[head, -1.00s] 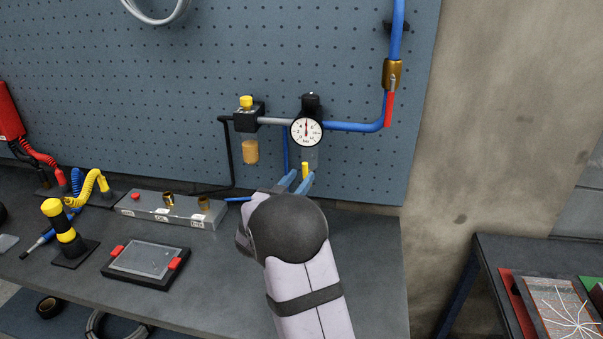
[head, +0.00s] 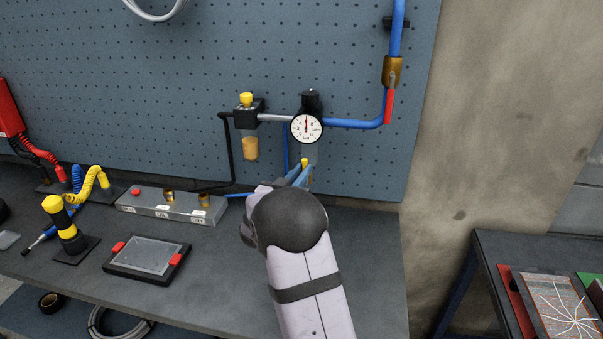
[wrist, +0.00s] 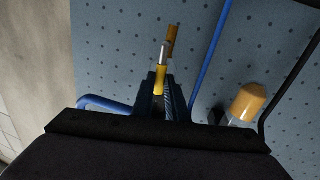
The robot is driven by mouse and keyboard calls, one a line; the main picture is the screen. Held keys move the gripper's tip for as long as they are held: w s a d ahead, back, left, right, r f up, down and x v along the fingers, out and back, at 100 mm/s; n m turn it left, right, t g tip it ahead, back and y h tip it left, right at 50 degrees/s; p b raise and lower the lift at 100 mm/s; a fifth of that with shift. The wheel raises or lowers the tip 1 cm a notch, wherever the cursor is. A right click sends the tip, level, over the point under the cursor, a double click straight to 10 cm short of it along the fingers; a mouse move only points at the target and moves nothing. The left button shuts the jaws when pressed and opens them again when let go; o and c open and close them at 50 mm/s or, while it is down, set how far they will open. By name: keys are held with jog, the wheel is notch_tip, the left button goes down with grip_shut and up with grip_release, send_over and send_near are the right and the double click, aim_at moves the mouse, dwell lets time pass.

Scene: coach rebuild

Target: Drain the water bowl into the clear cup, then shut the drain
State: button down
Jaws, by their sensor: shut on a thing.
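The water bowl (head: 310,153) hangs as a greyish piece below the round gauge on the pegboard. My gripper (head: 302,174) is under it, with its blue fingers close together around a small yellow drain piece (head: 305,162). In the wrist view, my gripper (wrist: 160,90) is shut on the yellow drain piece (wrist: 160,77). A silver section and a brownish tip extend beyond it. The fingers hide part of the drain, and I cannot tell whether it is turned. I cannot make out water in the bowl.
The pressure gauge (head: 306,128) and blue pipe (head: 350,123) are just above my gripper. An amber bowl (head: 250,148) hangs to the left.

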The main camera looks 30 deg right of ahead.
jog(key=shift+w+a, duration=0.1)
jog(key=w+a+f+n+t, duration=0.1)
jog(key=f+n+t, duration=0.1)
jog(key=n, duration=0.7)
jog(key=w+a+f+n+t+b, duration=0.1)
jog(key=f+n, duration=0.3)
jog(key=n, duration=0.6)
jog(key=shift+w+a+t, duration=0.45)
jog(key=shift+a+t, duration=0.05)
jog(key=shift+n+y, duration=0.3)
jog(key=shift+y, duration=0.1)
jog(key=c, duration=1.7)
grip_release()
jog(key=shift+c, duration=0.2)
